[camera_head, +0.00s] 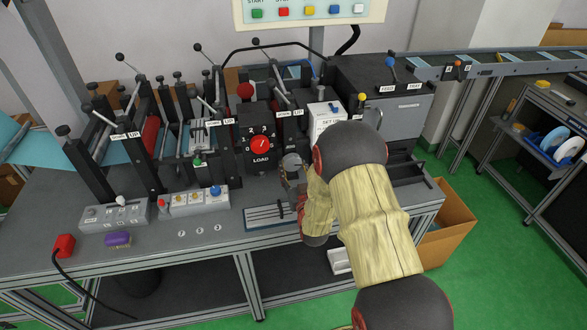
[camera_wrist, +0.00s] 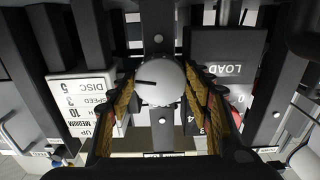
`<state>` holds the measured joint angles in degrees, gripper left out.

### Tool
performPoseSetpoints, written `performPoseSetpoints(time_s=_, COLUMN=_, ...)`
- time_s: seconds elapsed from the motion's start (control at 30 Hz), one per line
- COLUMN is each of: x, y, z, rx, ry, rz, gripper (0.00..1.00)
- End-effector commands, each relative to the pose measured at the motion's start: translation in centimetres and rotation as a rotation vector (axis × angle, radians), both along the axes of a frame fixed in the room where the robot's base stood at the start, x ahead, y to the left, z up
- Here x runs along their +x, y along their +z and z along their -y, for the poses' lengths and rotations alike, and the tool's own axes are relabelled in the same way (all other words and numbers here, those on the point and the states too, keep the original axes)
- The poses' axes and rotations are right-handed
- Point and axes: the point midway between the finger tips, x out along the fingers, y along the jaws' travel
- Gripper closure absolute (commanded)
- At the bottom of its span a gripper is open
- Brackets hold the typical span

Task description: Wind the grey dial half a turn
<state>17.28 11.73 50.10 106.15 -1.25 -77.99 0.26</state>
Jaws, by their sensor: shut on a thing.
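The grey dial (camera_wrist: 160,82) is round and pale, with a dark mark line on its left half, in the wrist view. In the head view the dial (camera_head: 291,162) shows just right of the red LOAD knob (camera_head: 260,143), partly covered by my gripper. My gripper (camera_wrist: 160,95) has its two yellow-brown padded fingers on either side of the dial and is shut on it. In the head view my gripper (camera_head: 299,184) is at the dial and my arm hides much of its right side.
A white SET panel (camera_head: 324,117) stands right of the dial, close to my arm. A slotted plate (camera_head: 265,216) lies in front. Lever posts and rollers crowd the left. A button box (camera_head: 193,202) sits on the front left of the bench.

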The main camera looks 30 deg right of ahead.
Motion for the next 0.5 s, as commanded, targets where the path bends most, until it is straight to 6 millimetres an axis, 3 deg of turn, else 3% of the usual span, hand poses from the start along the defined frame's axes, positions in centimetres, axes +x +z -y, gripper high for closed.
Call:
performPoseSetpoints(time_s=0.27, x=0.03, y=-0.06, z=-0.03, rx=0.037, ry=0.001, rz=0.012, gripper=0.76)
performPoseSetpoints(time_s=0.5, x=0.08, y=-0.12, z=-0.07, rx=0.169, ry=0.001, rz=0.051, gripper=0.76)
